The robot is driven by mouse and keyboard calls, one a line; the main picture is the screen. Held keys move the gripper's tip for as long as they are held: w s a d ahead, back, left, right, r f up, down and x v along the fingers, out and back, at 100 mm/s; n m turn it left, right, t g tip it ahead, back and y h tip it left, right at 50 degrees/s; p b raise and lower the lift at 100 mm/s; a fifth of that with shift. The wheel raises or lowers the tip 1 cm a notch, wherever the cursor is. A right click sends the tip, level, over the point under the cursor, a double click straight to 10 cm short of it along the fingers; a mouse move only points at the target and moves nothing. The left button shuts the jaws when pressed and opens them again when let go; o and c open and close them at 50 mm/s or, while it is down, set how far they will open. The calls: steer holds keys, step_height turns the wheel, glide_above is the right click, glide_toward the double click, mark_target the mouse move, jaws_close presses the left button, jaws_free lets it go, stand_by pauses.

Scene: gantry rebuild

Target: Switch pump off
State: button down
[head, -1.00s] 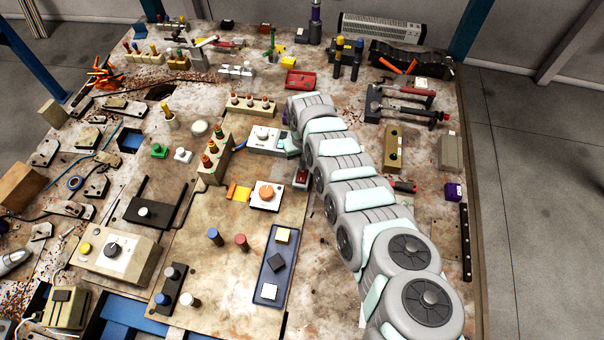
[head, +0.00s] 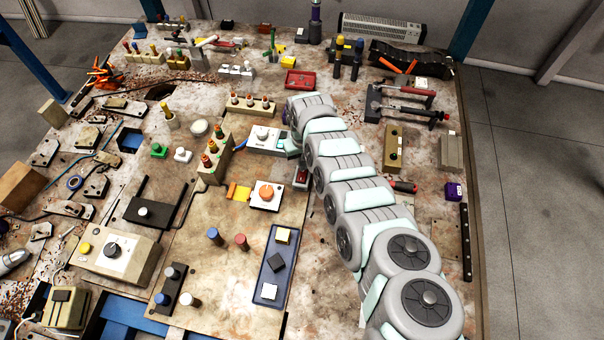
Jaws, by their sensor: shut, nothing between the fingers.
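My arm's wrist (head: 312,106) bends down over the middle of the bench, and my gripper's fingers are hidden behind it. No pump label is readable, so I cannot tell which control is the pump's. Near the wrist are a pale box with a white round knob (head: 262,134) and a small dark unit with a red top (head: 302,176); the arm partly covers both. A white plate with an orange round knob (head: 266,193) lies just below them. Whether my gripper touches any control cannot be seen.
A beige box with a black dial (head: 113,249) sits at front left, and a blue tray with square blocks (head: 272,266) at front. Switch boxes (head: 394,150) stand right of my arm.

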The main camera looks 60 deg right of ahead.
steer(key=shift+f+b, duration=0.6)
steer(key=shift+f, duration=0.25)
steer(key=shift+r, duration=0.15)
step_height(320, 180, up, 7)
steer(key=p, duration=0.8)
stand_by(0.8)
